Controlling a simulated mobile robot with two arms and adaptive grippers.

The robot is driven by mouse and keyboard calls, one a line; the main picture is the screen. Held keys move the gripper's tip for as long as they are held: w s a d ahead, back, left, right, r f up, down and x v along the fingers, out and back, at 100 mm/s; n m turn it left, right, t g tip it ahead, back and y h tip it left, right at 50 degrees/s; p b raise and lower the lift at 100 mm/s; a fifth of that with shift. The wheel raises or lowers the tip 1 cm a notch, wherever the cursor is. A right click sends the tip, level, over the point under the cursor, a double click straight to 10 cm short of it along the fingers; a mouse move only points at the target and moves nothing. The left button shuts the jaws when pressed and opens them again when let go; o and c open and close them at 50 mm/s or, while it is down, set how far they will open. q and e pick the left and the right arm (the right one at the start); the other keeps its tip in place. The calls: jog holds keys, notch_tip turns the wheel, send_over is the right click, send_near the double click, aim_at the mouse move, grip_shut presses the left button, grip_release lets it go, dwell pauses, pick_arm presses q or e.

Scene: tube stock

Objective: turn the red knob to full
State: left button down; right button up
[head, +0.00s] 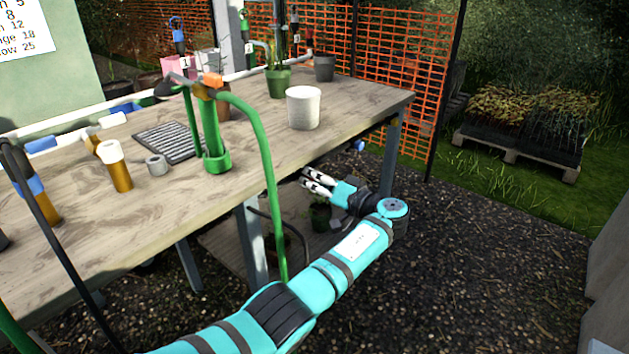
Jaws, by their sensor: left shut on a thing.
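I cannot make out the red knob in the head view. My left gripper (318,182) is beyond the front edge of the wooden bench (250,190), lower than its top, with its fingers pointing left toward the space under the bench. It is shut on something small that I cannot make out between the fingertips. An orange handle (212,80) tops a green upright tube (209,125) on the bench, well apart from the gripper. My right gripper is out of view.
A green hose (268,170) hangs over the bench edge, left of my left gripper. A white pot (303,107), a dark ribbed tray (170,142) and a brown tube with a white top (117,165) stand on the bench. Gravel ground (470,260) is clear at right.

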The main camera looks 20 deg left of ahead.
pick_arm(q)
jog(key=shift+w+m+g+y+p, duration=0.1)
jog(key=shift+m+g+y+p, duration=0.25)
jog(key=shift+m, duration=6.8)
jog(key=shift+m+g+y+p, duration=0.2)
jog(key=shift+m+g, duration=0.25)
jog(key=shift+m, duration=6.7)
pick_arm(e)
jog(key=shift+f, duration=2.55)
pick_arm(q)
jog(key=shift+f, duration=0.1)
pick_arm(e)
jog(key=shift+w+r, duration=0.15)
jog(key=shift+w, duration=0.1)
